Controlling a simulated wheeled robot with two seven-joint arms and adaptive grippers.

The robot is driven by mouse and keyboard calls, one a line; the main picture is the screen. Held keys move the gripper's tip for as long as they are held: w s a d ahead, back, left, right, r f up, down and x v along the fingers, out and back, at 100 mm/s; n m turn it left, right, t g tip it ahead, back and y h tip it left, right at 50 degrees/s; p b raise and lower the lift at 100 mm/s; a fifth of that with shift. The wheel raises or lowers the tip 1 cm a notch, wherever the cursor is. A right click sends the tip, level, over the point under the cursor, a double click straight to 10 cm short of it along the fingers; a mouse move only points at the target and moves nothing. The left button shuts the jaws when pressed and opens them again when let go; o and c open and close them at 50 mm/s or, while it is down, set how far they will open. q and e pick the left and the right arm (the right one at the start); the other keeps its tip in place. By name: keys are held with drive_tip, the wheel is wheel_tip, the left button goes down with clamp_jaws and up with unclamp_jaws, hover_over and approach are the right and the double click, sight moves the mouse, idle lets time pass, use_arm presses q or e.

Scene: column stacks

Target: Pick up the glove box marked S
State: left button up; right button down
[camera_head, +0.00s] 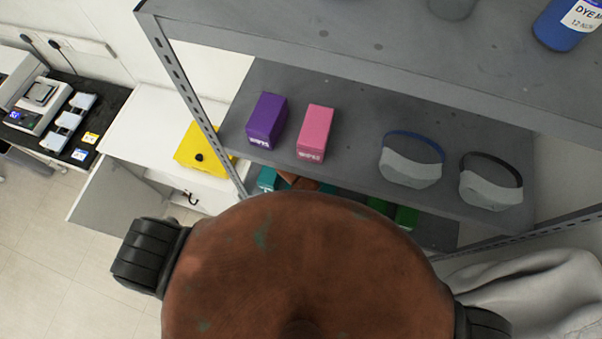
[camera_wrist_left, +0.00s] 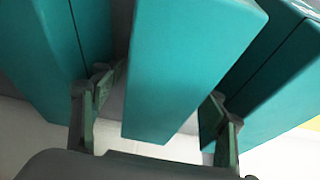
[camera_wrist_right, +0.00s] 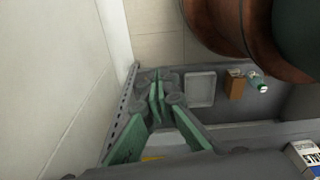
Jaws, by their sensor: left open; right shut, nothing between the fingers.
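Teal boxes stand on the lower shelf, mostly hidden in the head view, where one teal box (camera_head: 267,179) shows left of my arm. In the left wrist view a middle teal box (camera_wrist_left: 185,65) stands between a left teal box (camera_wrist_left: 45,60) and a right teal box (camera_wrist_left: 275,85). My left gripper (camera_wrist_left: 157,112) is open, one finger on each side of the middle box, in the gaps beside its neighbours. I cannot tell whether the fingers touch it. No letter S is readable. My right gripper (camera_wrist_right: 157,88) is shut and empty, away from the teal boxes.
Above, the middle shelf (camera_head: 350,120) bears a purple box (camera_head: 266,118), a pink box (camera_head: 315,131) and two visors (camera_head: 411,168). Green boxes (camera_head: 405,217) stand lower right. A metal upright (camera_head: 190,95) bounds the rack's left side. A yellow case (camera_head: 196,150) is beyond it.

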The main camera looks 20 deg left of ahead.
use_arm(q)
drive_tip(key=shift+p+x, duration=0.35)
drive_tip(key=shift+x, duration=1.15)
drive_tip(key=shift+s, duration=0.15)
drive_tip(key=c, duration=1.6)
drive_tip(key=shift+c, duration=0.2)
drive_tip(key=shift+r, duration=0.15)
